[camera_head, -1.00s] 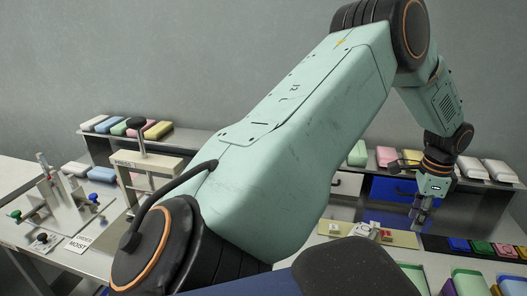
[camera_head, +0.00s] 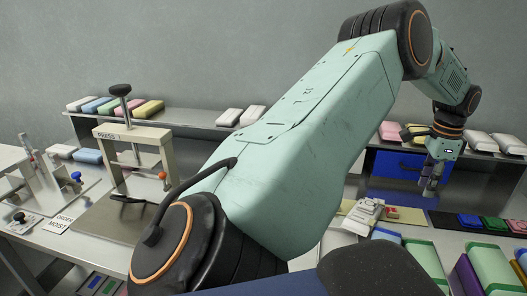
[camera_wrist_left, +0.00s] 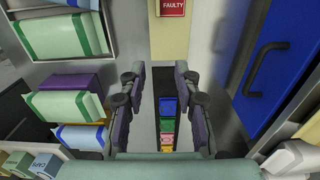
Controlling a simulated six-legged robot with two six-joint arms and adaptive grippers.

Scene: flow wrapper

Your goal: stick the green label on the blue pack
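My left gripper (camera_head: 430,188) hangs at the right in the head view, fingers down, beside a blue drawer front. In the left wrist view my left gripper (camera_wrist_left: 160,100) has its fingers apart with nothing between them. A dark strip of small coloured squares lies below; the green label (camera_head: 495,222) is beside a blue one. In the left wrist view the green label (camera_wrist_left: 166,125) shows in the gap between the fingers, well beyond them. A blue pack (camera_head: 88,156) lies at the left, and another blue pack (camera_head: 98,105) is on the shelf. My right gripper is not in view.
A press (camera_head: 125,150) stands on the left bench. Green-and-white packs (camera_head: 422,256) lie at the lower right. A FAULTY sign (camera_wrist_left: 173,8) shows at the top of the wrist view. A blue drawer (camera_wrist_left: 265,75) is close at its right.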

